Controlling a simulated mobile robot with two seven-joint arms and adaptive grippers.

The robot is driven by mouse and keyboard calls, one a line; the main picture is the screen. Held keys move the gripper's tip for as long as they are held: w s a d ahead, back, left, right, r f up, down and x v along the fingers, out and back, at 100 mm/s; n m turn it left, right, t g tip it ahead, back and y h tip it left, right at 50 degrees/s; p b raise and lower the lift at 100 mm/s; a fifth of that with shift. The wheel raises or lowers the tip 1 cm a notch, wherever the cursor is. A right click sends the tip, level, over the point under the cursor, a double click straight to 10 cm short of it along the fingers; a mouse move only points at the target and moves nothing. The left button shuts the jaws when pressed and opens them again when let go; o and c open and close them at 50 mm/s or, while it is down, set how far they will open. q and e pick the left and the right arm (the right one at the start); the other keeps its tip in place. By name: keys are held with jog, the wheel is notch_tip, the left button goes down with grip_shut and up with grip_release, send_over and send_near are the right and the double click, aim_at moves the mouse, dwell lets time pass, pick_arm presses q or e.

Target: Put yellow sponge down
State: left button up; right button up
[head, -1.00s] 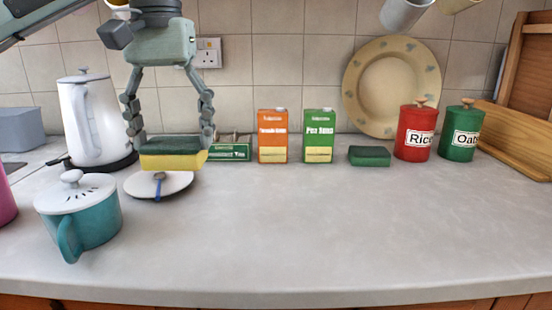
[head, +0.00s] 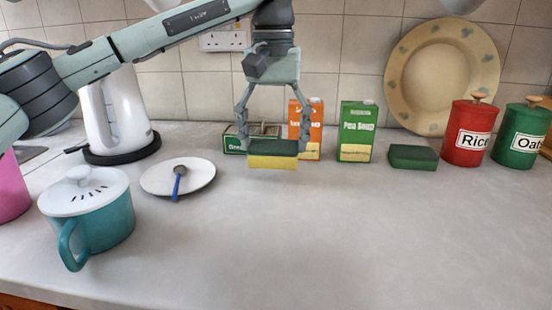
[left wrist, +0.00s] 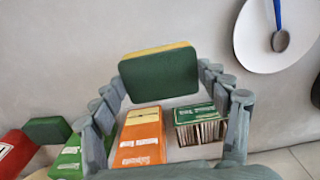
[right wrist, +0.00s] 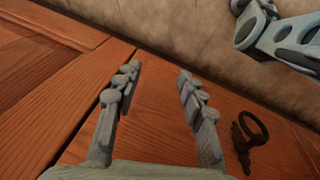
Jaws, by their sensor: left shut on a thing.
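The yellow sponge (head: 272,162) has a dark green top layer. My left gripper (head: 272,145) is shut on its two ends and holds it level, in front of the orange carton and the green tea box. I cannot tell whether its underside touches the counter. In the left wrist view the sponge (left wrist: 160,76) shows its green face between the fingertips, with a yellow edge. My right gripper (right wrist: 158,75) is open and empty, in front of a wooden cupboard door; it is not in the head view.
Behind the sponge stand the tea box (head: 235,139), orange carton (head: 315,115) and Pea Soup carton (head: 356,133). A green block (head: 413,157) lies to the right. A white plate with a spoon (head: 200,178) and teal pot (head: 105,228) are left. The front counter (head: 330,240) is clear.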

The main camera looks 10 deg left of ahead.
aim_at(275, 145)
pick_arm(q)
jog(key=shift+w+d+f, duration=0.15)
jog(key=shift+f, duration=1.95)
jog(key=shift+f, duration=0.15)
jog(key=o, duration=0.7)
